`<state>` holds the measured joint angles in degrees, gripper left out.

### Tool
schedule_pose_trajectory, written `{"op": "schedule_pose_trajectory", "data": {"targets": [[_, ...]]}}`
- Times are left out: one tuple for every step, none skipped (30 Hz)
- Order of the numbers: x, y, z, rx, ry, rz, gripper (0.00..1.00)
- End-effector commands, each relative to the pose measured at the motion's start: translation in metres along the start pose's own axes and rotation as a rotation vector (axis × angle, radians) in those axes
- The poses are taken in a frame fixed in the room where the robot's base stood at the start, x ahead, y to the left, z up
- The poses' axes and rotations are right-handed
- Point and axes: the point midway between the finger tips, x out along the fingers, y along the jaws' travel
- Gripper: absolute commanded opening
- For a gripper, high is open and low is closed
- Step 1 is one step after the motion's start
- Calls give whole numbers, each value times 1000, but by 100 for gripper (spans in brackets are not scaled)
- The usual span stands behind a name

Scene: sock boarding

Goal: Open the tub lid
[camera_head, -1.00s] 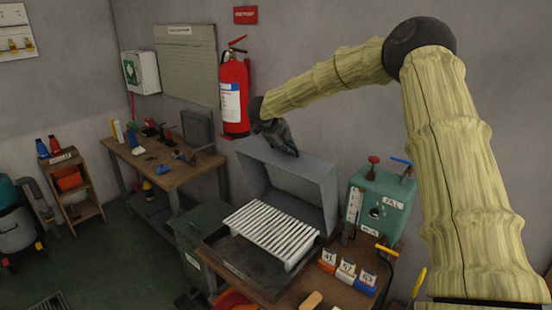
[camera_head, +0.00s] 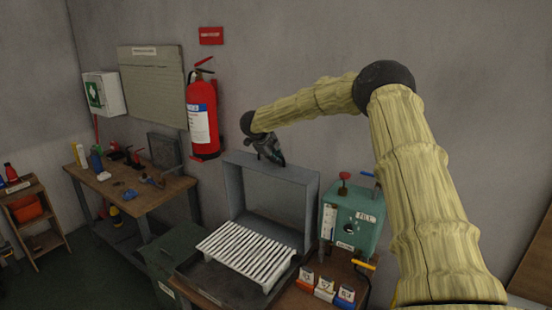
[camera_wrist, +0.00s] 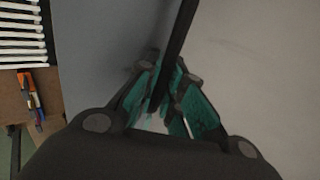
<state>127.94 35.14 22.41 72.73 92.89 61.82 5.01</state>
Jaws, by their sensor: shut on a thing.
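The grey tub lid (camera_head: 290,206) is raised and stands upright at the back of the dark, shallow tub (camera_head: 215,286). A white slatted rack (camera_head: 245,250) lies over the tub. My gripper (camera_head: 272,157) is at the middle of the lid's top edge, shut on it. In the wrist view my gripper (camera_wrist: 167,86) has its green-padded fingers on both sides of the lid's dark rim. The lid's grey face (camera_wrist: 95,45) shows left of the rim. The fingertips are partly hidden by the rim.
A teal machine (camera_head: 352,215) stands right of the lid. Small labelled boxes (camera_head: 325,288) sit in front of it. A red fire extinguisher (camera_head: 203,120) hangs on the wall behind, left of my gripper. A workbench (camera_head: 135,195) stands further left.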

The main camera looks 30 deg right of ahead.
Motion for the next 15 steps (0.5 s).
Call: {"op": "schedule_pose_trajectory", "data": {"targets": [[0,1,1,-3,-1,0,0],[0,1,1,-3,-1,0,0],[0,1,0,-3,-1,0,17],[0,1,0,-3,-1,1,22],[0,1,0,-2,-1,1,28],[0,1,0,-2,-1,1,32],[0,0,0,-1,0,1,32],[0,0,-1,-1,0,1,32],[0,0,-1,0,0,1,32],[0,0,-1,0,0,1,32],[1,0,-2,0,1,1,32],[1,0,-2,1,1,1,32],[1,0,-2,1,1,1,32],[1,0,-2,1,1,1,32],[1,0,-2,1,1,1,32]]}}
